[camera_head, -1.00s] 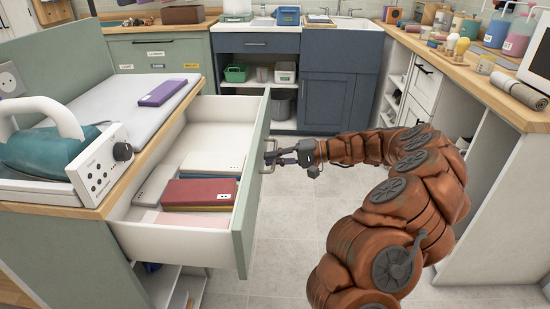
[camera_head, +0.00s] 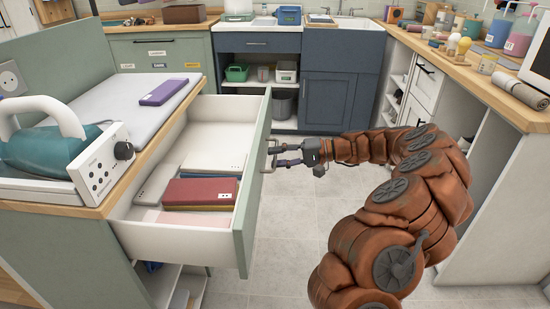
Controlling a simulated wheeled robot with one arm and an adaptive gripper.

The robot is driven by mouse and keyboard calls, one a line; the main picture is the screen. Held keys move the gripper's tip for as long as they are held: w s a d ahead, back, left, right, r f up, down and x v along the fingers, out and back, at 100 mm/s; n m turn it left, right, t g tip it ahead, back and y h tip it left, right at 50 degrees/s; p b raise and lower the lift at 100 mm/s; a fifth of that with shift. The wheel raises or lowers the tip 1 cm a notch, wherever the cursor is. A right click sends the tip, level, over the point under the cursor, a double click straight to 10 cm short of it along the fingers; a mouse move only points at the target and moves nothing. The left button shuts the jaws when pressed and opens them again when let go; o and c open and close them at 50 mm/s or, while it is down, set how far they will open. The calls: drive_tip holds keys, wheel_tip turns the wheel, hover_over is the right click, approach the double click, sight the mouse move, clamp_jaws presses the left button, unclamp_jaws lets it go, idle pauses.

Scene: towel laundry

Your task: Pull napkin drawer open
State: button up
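The napkin drawer (camera_head: 253,190) stands pulled far out of the green cabinet at the left, its front panel facing right. Inside lie a dark red folded cloth (camera_head: 200,191), a cream one (camera_head: 213,160), a grey one (camera_head: 156,184) and a pale pink one at the near end. The metal handle (camera_head: 268,156) is on the outer face of the front. My gripper (camera_head: 273,153) points left at the handle, its two fingers spread apart around the handle's height. I cannot tell whether a finger touches the handle.
A purple folded cloth (camera_head: 164,93) and a teal iron-like appliance (camera_head: 48,150) sit on the worktop above the drawer. Blue cabinets (camera_head: 340,85) stand at the back. A wooden counter (camera_head: 480,75) runs along the right. Tiled floor (camera_head: 290,220) is clear beside the drawer.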

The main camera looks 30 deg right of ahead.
drive_tip(key=v, duration=1.1)
idle(0.3)
